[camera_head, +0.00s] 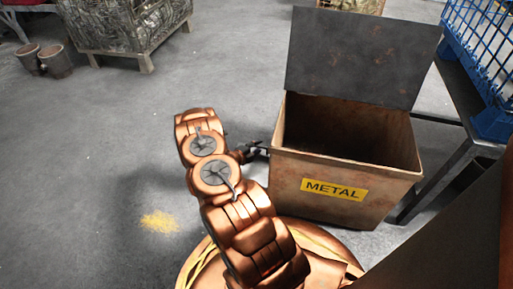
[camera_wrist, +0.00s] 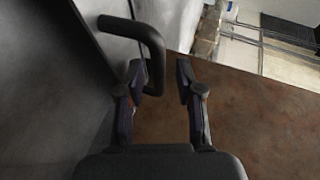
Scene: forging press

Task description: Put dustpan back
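No dustpan can be made out for certain in either view. My gripper (camera_head: 254,148) is at the left side of the open rusty bin (camera_head: 290,180) labelled METAL, partly hidden by my arm in the head view. In the wrist view my gripper (camera_wrist: 161,80) has its two fingers apart. A black bar handle (camera_wrist: 150,38) curves down beside the left finger, its lower end by the gap between the fingers. I cannot tell whether it touches them. A dark grey panel (camera_wrist: 45,70) fills the left, and a rusty brown surface (camera_wrist: 255,130) lies right of the fingers.
The bin's grey lid (camera_head: 360,55) stands raised at its back. A dark table (camera_head: 470,115) with a blue wire crate (camera_head: 485,60) is at the right. Yellow powder (camera_head: 160,221) lies on the floor. A crate (camera_head: 125,25) and two buckets (camera_head: 55,62) stand far left. Floor between is clear.

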